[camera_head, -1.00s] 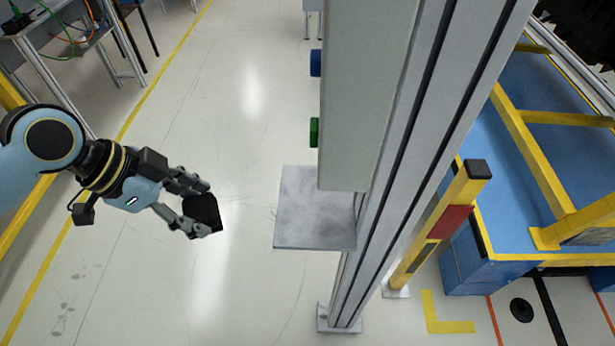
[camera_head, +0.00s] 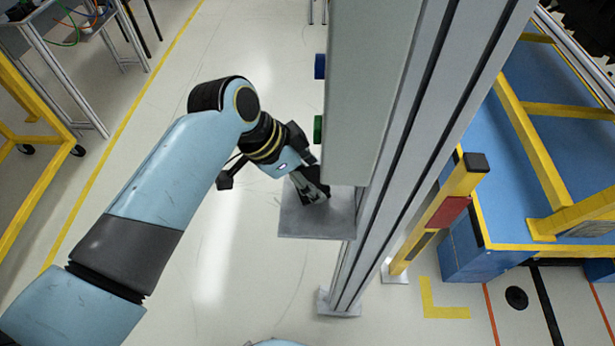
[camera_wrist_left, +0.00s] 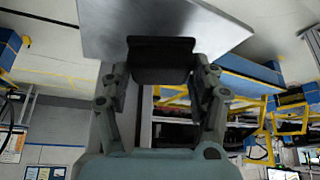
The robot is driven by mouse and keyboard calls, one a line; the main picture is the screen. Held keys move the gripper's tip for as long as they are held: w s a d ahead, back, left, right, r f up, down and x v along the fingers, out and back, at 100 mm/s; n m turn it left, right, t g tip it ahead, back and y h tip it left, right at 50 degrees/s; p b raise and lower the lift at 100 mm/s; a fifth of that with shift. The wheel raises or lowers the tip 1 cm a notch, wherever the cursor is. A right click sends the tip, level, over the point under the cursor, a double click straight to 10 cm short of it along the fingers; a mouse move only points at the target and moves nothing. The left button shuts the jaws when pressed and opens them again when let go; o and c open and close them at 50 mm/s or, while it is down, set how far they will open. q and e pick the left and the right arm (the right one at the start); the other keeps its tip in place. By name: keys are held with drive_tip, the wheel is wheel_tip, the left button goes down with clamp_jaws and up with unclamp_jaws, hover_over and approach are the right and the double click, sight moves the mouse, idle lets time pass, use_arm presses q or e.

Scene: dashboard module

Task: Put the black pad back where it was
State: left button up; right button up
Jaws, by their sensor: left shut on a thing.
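The black pad (camera_wrist_left: 160,62) is between the two fingers of my left gripper (camera_wrist_left: 160,85), which is shut on it. In the head view my left gripper (camera_head: 312,190) is over the grey metal plate (camera_head: 310,222) that sticks out from the side of the column. The pad is largely hidden there by the fingers and arm. In the wrist view the plate (camera_wrist_left: 205,25) is right beyond the pad. I cannot tell whether the pad touches it. My right gripper is not in view.
A tall grey column (camera_head: 365,110) with a blue button (camera_head: 319,65) and a green button (camera_head: 318,128) stands just above and right of my left gripper. A yellow post (camera_head: 440,215) and a blue-and-yellow frame stand to the right. The floor left of the plate is clear.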

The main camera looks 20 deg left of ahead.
use_arm(q)
drive_tip(key=shift+f, duration=0.9)
drive_tip(key=o, duration=1)
drive_tip(key=shift+o, duration=0.2)
drive_tip(key=v, duration=1.2)
